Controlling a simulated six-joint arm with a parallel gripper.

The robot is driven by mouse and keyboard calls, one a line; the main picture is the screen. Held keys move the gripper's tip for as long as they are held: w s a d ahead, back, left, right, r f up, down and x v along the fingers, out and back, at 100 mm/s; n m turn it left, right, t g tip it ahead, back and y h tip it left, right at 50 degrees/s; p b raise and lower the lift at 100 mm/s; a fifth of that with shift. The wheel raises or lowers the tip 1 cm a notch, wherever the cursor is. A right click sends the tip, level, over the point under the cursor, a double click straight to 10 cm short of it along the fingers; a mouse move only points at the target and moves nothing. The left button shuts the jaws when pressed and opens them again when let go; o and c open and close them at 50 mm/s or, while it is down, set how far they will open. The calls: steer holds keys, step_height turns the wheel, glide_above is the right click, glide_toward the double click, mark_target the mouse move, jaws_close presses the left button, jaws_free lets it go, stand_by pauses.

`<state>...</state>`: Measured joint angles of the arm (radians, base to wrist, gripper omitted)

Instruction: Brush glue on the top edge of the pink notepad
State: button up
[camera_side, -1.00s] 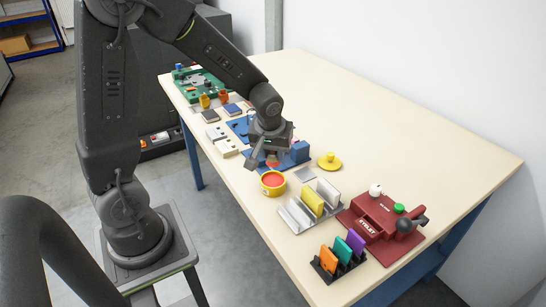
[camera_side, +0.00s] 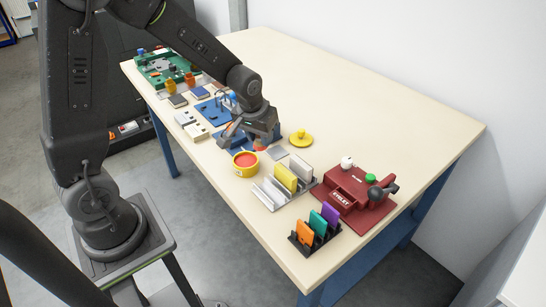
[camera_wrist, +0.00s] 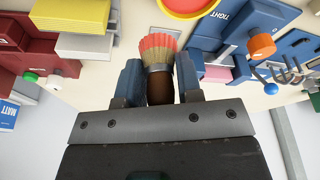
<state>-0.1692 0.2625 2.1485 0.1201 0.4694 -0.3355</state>
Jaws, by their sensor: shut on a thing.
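My gripper (camera_wrist: 160,82) is shut on a brush, whose brown handle and metal ferrule sit between the two jaws. The brush's pale bristles (camera_wrist: 158,58) have red-coated tips and show clear of the jaws in the wrist view. A pink pad (camera_wrist: 217,74), which looks like the notepad, lies just right of the right jaw, in the blue fixture marked TIGHT (camera_wrist: 227,22). Part of the pad is hidden. In the side view my gripper (camera_side: 250,138) is low over the blue fixture, behind the yellow pot of red glue (camera_side: 237,171), and covers the pad.
A yellow knobbed lid (camera_side: 301,140) lies right of my gripper. A metal rack with yellow and white pads (camera_side: 264,195), a red eyelet press (camera_side: 346,201) and a black holder of coloured pieces (camera_side: 300,246) stand nearer. The table's far right (camera_side: 390,110) is bare.

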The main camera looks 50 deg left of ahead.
steer(key=w+d+f+m+h, duration=0.1)
steer(key=w+d+m, duration=0.2)
steer(key=m, duration=0.1)
steer(key=w+a+r+n, duration=0.1)
steer(key=w+a, duration=0.1)
steer(key=a, duration=0.1)
steer(key=w+a+r+n, duration=0.1)
steer(key=w+a, duration=0.1)
steer(key=a, duration=0.2)
steer(key=w+a+r+n+y, duration=0.1)
steer(key=w+a+n, duration=0.1)
steer(key=a, duration=0.2)
steer(key=shift+w+a+r, duration=0.1)
steer(key=shift+w+r, duration=0.05)
steer(key=w+a+r+n+y, duration=0.1)
steer(key=a+r+n, duration=0.3)
steer(key=a, duration=0.7)
steer(key=shift+n, duration=0.5)
steer(key=shift+w+d+f, duration=0.1)
steer(key=shift+f, duration=1.8)
steer(key=shift+w+f, duration=0.1)
steer(key=shift+f, duration=1.75)
steer(key=shift+d+f, duration=0.45)
steer(key=shift+d, duration=3.85)
steer(key=shift+g+y, duration=0.3)
steer(key=shift+a, duration=4.35)
step_height(320, 180, up, 8)
